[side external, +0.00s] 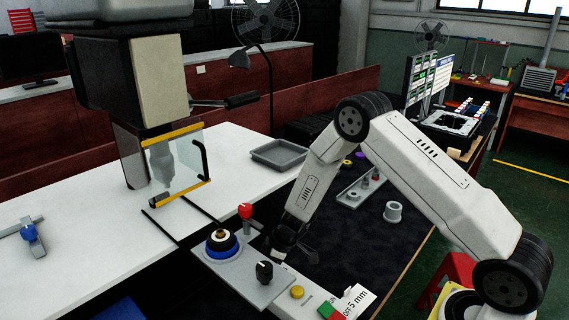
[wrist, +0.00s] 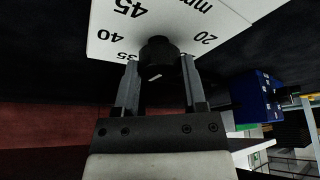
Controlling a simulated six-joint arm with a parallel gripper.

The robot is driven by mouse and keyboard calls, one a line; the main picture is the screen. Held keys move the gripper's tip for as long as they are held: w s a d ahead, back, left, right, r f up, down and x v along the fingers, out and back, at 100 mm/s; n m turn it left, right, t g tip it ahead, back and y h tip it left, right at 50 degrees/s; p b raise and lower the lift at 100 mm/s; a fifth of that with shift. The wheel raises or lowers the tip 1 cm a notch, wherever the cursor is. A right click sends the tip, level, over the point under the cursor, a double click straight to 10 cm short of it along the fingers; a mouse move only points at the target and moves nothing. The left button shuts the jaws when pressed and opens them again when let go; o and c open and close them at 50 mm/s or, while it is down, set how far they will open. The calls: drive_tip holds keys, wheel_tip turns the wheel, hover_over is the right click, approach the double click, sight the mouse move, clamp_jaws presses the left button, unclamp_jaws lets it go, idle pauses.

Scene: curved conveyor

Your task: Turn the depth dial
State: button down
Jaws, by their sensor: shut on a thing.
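The depth dial's black knob (wrist: 158,50) sits in front of a white scale plate (wrist: 205,14) in the wrist view. The plate carries large black numbers, with 45, 40, 35 and 20 readable, and part of "mm". A short white mark shows on the knob. My gripper (wrist: 159,68) is shut on the knob, one finger on each side. In the side view my gripper (side external: 284,245) is low beside the grey control panel (side external: 262,292); it hides the knob and scale there.
The panel carries a red knob (side external: 245,211), a blue and black dial (side external: 222,242), a black knob (side external: 264,271) and a yellow button (side external: 297,292), close to my gripper. A grey tray (side external: 278,154) lies behind on the white table. A blue box (wrist: 257,97) is right of my fingers.

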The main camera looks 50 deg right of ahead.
drive_tip(key=shift+m+t+h, duration=0.3)
drive_tip(key=shift+m+h, duration=0.2)
drive_tip(key=shift+m, duration=1.1)
drive_tip(key=shift+c, duration=0.7)
unclamp_jaws()
drive_tip(key=shift+s+r, duration=0.1)
drive_tip(key=a+v, duration=0.1)
drive_tip(key=v, duration=0.6)
drive_tip(key=shift+d+r, duration=0.35)
drive_tip(key=shift+d, duration=0.1)
drive_tip(key=shift+s, duration=0.15)
